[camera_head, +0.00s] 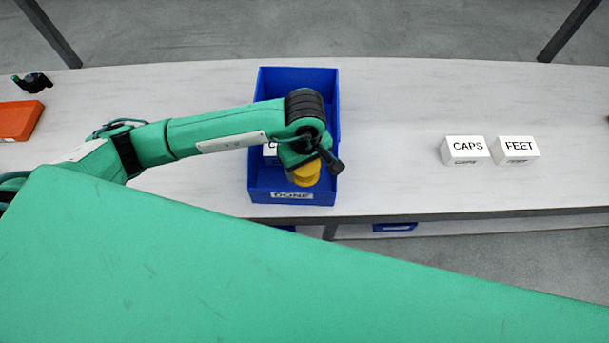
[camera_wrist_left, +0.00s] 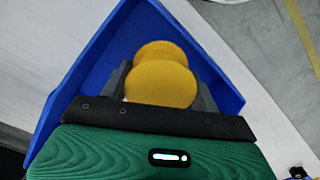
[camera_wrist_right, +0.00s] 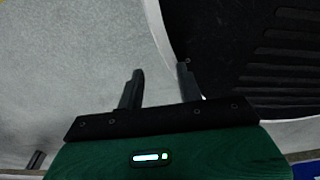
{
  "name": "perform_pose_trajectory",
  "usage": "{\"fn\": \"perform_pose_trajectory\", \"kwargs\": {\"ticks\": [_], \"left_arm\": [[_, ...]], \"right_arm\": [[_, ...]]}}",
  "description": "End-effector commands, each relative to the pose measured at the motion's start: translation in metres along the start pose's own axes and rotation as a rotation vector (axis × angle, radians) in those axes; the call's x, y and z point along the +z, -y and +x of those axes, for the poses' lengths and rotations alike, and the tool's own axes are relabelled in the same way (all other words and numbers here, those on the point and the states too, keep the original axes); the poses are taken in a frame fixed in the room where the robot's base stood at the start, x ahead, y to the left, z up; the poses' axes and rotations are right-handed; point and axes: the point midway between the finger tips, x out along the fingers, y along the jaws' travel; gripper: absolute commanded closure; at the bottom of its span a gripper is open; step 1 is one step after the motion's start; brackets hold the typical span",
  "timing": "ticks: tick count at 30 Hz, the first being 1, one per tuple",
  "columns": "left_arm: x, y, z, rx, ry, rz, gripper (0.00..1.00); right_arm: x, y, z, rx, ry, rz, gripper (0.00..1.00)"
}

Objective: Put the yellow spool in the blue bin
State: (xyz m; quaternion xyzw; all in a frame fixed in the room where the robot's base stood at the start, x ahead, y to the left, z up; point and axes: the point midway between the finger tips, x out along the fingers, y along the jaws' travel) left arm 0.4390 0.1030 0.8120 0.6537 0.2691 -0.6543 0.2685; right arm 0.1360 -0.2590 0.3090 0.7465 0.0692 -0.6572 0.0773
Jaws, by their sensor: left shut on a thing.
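The yellow spool (camera_head: 304,174) is held by my left gripper (camera_head: 301,168) over the front part of the blue bin (camera_head: 262,187). The bin carries a DONE label on its front wall. In the left wrist view the spool (camera_wrist_left: 160,82) sits between the two dark fingers of my left gripper (camera_wrist_left: 160,88), with the blue bin (camera_wrist_left: 78,92) around and behind it. I cannot tell whether the spool touches the bin floor. My right gripper (camera_wrist_right: 156,85) shows only in its own wrist view, with its fingers apart and nothing between them.
A white block marked CAPS (camera_head: 465,150) and one marked FEET (camera_head: 516,149) stand on the right of the white table (camera_head: 400,110). Another white box (camera_head: 269,152) shows partly in the bin behind my arm. An orange tray (camera_head: 18,120) lies at far left.

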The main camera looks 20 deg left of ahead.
Motion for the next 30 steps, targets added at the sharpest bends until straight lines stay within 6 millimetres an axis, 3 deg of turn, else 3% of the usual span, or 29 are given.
{"fn": "perform_pose_trajectory", "kwargs": {"ticks": [3, 13, 18, 29, 30], "left_arm": [[0.0, 0.0, 0.019, -0.001, 0.001, -0.001, 0.65], [0.001, 0.0, 0.05, -0.002, 0.002, 0.0, 0.65], [0.0, 0.0, 0.071, 0.0, 0.001, 0.001, 0.65], [0.0, 0.0, 0.075, 0.001, -0.001, 0.002, 0.65], [0.0, 0.0, 0.076, 0.001, -0.001, 0.001, 0.36]], "right_arm": [[0.002, 0.002, -0.001, -0.002, -0.001, 0.0, 0.64], [-0.007, 0.009, -0.003, -0.01, -0.013, 0.004, 0.64], [0.001, 0.011, -0.002, -0.012, 0.0, 0.004, 0.64], [0.004, 0.002, 0.002, -0.002, 0.002, -0.002, 0.64], [0.002, 0.0, 0.001, 0.0, 0.001, -0.003, 0.64]]}}
